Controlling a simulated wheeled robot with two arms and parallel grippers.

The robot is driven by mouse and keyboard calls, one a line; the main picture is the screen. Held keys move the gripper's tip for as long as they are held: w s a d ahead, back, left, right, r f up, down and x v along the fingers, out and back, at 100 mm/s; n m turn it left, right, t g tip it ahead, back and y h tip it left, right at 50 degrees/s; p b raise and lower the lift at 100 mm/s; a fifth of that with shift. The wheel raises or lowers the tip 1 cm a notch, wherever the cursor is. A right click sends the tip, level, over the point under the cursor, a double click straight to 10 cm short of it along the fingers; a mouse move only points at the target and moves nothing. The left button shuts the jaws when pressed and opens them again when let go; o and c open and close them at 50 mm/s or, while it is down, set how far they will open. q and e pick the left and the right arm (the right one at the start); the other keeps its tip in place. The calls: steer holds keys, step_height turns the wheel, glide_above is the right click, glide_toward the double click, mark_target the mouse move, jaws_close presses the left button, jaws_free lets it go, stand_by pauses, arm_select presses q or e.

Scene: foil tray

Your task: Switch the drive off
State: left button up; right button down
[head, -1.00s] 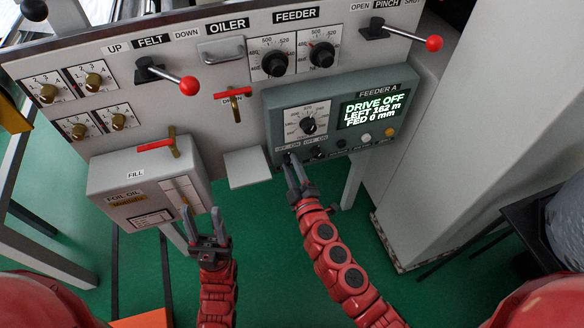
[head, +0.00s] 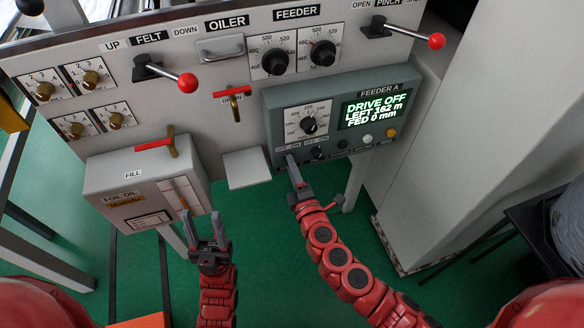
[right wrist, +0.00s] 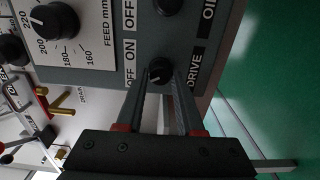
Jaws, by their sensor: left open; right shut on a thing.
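The Feeder A box (head: 270,130) is on the machine front, and its screen (head: 374,110) reads DRIVE OFF, LEFT 162 m, FED 0 mm. The small black drive knob (right wrist: 160,71) sits between the OFF/ON and DRIVE labels in the right wrist view. My right gripper (right wrist: 161,80) has its fingers on either side of this knob, shut on it. In the head view my right gripper (head: 291,160) reaches up to the box's lower left and hides the knob.
A second black knob (head: 318,152) is just right of the drive knob. The feed dial (head: 309,125) is above. The foil oil box (head: 145,185) with a red-handled valve is at left, and a pinch lever (head: 436,41) is at upper right. Green floor lies below.

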stand_by(0.4)
steer(key=c, duration=0.6)
jaws_free()
steer(key=shift+o, duration=0.2)
steer(key=shift+s, duration=0.1)
steer(key=b+v, duration=0.2)
steer(key=v, duration=1.5)
